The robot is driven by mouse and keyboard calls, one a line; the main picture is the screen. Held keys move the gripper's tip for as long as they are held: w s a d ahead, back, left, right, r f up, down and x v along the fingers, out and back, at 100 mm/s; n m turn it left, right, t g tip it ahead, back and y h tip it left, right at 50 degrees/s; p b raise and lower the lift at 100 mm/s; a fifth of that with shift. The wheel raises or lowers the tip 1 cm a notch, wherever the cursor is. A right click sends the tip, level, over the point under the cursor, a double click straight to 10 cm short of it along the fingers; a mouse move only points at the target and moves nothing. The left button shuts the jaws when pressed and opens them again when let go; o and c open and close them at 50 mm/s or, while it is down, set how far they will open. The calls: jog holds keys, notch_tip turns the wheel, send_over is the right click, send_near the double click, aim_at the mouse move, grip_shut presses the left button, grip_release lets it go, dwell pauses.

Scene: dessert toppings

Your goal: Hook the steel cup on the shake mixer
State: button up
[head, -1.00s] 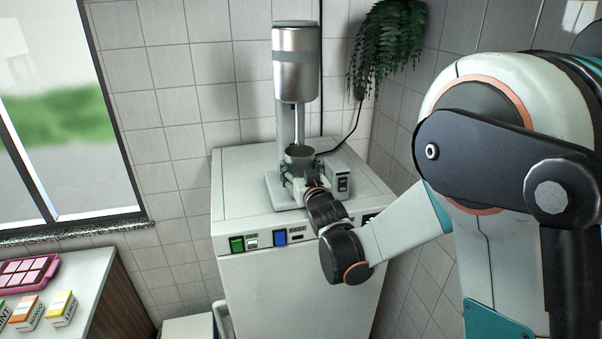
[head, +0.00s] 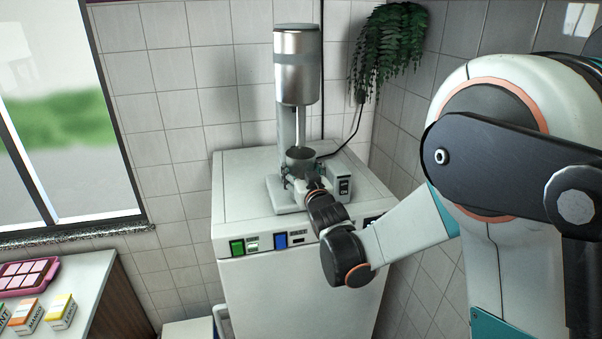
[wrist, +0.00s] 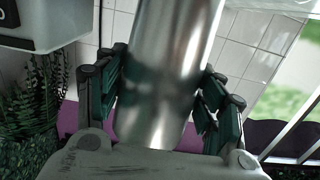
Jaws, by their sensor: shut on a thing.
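The shake mixer (head: 297,78) stands on a white cabinet, with a steel motor head on a pale column and a thin spindle hanging down. The steel cup (head: 301,158) is under the motor head, and the spindle's lower end reaches its mouth. My gripper (head: 303,178) is shut around the cup from the front. In the wrist view the shiny cup (wrist: 172,60) is between my dark green finger pads, one on each side. The cup's rim contact with the mixer's column is hidden, so I cannot tell whether it is hooked.
The white cabinet (head: 300,285) has green and blue switches on its front edge. A small grey switch box (head: 344,182) is beside the mixer base. A hanging plant (head: 388,45) is at the back right. A counter with a pink tray (head: 28,277) and small cartons is at left.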

aim_at(299, 139)
jog(key=shift+r+p, duration=0.5)
jog(key=shift+r, duration=0.95)
jog(key=shift+w+r+p, duration=0.2)
jog(key=shift+r+p, duration=0.45)
jog(key=shift+r, duration=0.55)
jog(key=shift+w+a+r+g+p, duration=0.1)
jog(key=shift+w+r+g+p, duration=0.1)
jog(key=shift+r+p, duration=0.35)
jog(key=shift+w+a+r+g+p, duration=0.1)
jog(key=shift+w+r+g+p, duration=0.05)
jog(key=shift+r+p, duration=0.45)
jog(key=shift+w+r+g+p, duration=0.2)
jog(key=shift+r+p, duration=0.2)
jog(key=shift+r, duration=0.3)
